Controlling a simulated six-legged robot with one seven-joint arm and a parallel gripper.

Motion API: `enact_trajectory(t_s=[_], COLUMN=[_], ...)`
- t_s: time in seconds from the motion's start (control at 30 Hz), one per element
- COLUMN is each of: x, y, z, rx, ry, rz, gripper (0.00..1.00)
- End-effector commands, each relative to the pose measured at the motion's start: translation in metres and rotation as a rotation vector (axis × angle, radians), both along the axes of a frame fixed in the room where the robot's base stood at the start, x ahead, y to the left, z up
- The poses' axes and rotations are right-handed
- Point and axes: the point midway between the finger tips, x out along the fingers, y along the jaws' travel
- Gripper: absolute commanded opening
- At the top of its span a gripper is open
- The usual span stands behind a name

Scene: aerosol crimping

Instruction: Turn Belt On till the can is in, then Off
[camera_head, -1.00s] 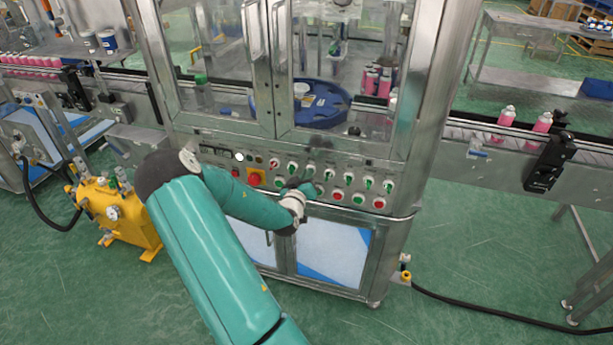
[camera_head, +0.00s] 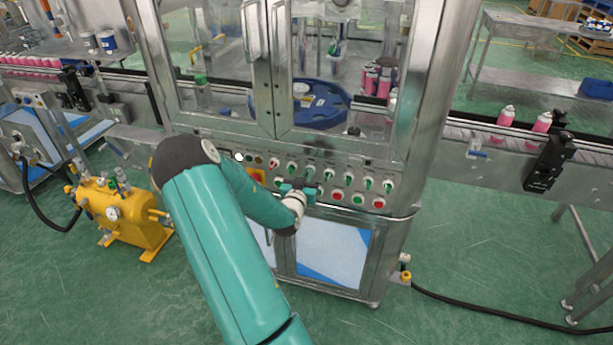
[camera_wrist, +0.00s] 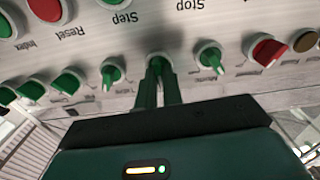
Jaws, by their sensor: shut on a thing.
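My gripper (camera_head: 298,190) is at the machine's control panel (camera_head: 230,158), in front of its rows of switches. In the wrist view my gripper (camera_wrist: 160,92) is shut on a green selector knob (camera_wrist: 156,64). The knob's own label cannot be read. The panel appears upside down there, with "Step" and "Stop" labels above the knob. Pink cans (camera_head: 378,82) stand inside the glazed machine beside a blue round wheel (camera_head: 318,106). Two more pink cans (camera_head: 505,117) stand on the belt (camera_head: 465,130) at right.
Other green knobs (camera_wrist: 112,72) and a red knob (camera_wrist: 266,50) sit close on both sides of the gripped one. A yellow unit (camera_head: 120,215) stands on the floor at left. A black cable (camera_head: 490,317) crosses the floor at right.

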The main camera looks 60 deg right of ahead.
Motion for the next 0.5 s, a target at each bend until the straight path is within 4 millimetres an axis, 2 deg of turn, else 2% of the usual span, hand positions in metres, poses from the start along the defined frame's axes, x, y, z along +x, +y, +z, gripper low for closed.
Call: enact_trajectory(t_s=[0.5], x=[-0.0031], y=[0.0001], z=[-0.0008], rx=[0.070], ry=[-0.434], rz=[-0.001], gripper=[0.00])
